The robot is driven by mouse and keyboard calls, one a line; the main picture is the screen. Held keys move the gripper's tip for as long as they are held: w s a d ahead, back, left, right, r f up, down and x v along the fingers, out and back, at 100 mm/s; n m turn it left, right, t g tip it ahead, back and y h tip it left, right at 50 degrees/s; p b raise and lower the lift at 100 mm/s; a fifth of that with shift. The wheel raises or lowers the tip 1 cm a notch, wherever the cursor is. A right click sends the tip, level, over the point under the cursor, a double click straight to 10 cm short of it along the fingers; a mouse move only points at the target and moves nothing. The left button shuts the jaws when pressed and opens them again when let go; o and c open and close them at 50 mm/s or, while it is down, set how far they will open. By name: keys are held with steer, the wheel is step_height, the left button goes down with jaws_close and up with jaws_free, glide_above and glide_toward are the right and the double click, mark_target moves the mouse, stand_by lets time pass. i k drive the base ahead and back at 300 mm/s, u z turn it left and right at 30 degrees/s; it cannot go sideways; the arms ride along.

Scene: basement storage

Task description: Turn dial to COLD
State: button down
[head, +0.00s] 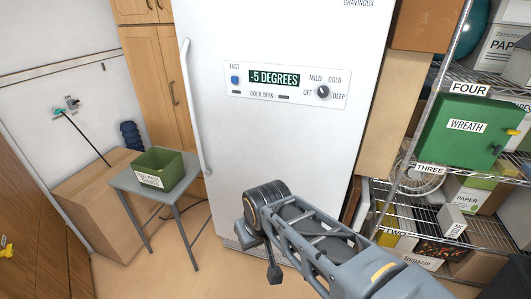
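The dial (323,92) is a small dark round knob on the white control panel (300,103) of a tall white freezer (280,150). The labels OFF, MILD, COLD and DEEP stand around it. Its pointer is too small to read. The green display (274,78) reads -5 DEGREES. My arm reaches in from the lower right, in front of the freezer's lower part. The dark piece at its end, which looks like my gripper (275,273), is well below the dial and apart from it. Its fingers cannot be made out clearly.
A blue button (235,80) marked FAST is at the panel's left. The long door handle (195,110) runs down the freezer's left edge. A grey table (150,190) with a green bin (160,170) stands left. Loaded wire shelves (405,205) stand close on the right.

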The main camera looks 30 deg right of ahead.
mark_target(323, 91)
steer(key=z, duration=0.05)
steer(key=k, duration=0.5)
steer(key=z, duration=0.9)
steer(key=i, duration=0.55)
